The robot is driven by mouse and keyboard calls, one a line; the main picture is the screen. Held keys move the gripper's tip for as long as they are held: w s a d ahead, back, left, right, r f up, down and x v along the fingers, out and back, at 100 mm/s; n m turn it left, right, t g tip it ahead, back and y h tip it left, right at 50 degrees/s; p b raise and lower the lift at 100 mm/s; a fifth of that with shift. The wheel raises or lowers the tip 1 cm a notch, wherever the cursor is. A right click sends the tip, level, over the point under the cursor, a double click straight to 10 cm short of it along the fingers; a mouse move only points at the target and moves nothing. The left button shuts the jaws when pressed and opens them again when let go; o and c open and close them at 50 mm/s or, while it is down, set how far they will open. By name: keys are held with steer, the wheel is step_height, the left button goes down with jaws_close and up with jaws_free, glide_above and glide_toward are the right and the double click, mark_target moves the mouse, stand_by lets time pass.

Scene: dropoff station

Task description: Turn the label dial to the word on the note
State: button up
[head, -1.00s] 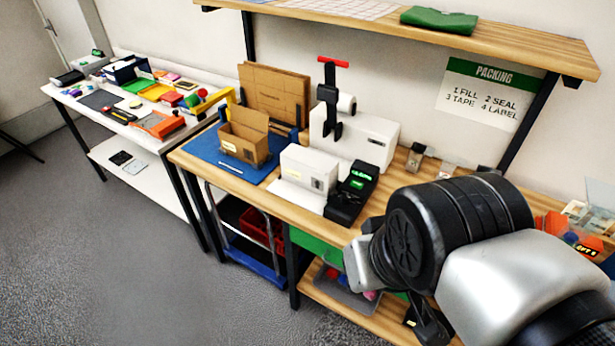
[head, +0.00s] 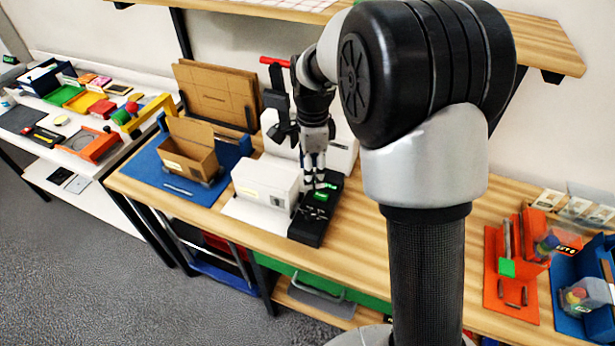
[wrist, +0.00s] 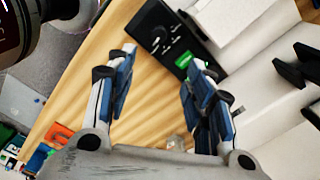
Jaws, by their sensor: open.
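The black label unit (head: 306,226) stands on the wooden bench. In the wrist view, its dark face (wrist: 150,25) shows a small round dial (wrist: 158,43) with tiny white words around it, too small to read. A lit green display (wrist: 184,60) is beside the dial. My gripper (head: 314,186) points down over the unit in the head view, hiding part of its face. In the wrist view, my gripper (wrist: 162,68) has its fingers spread, with nothing between them. The dial lies beyond the fingertips, apart from them. I cannot make out a note with a readable word.
A white boxy machine (head: 265,182) stands close left of the unit, with a taller white machine behind. An open cardboard box (head: 188,150) sits on a blue mat (head: 145,166). Orange (head: 512,290) and blue holders stand at the right. Bench between is clear.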

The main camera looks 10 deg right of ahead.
mark_target(311, 214)
step_height(311, 214, down, 18)
steer(key=b, duration=0.4)
steer(key=shift+r, duration=0.2)
steer(key=shift+c, duration=0.2)
steer(key=c, duration=1)
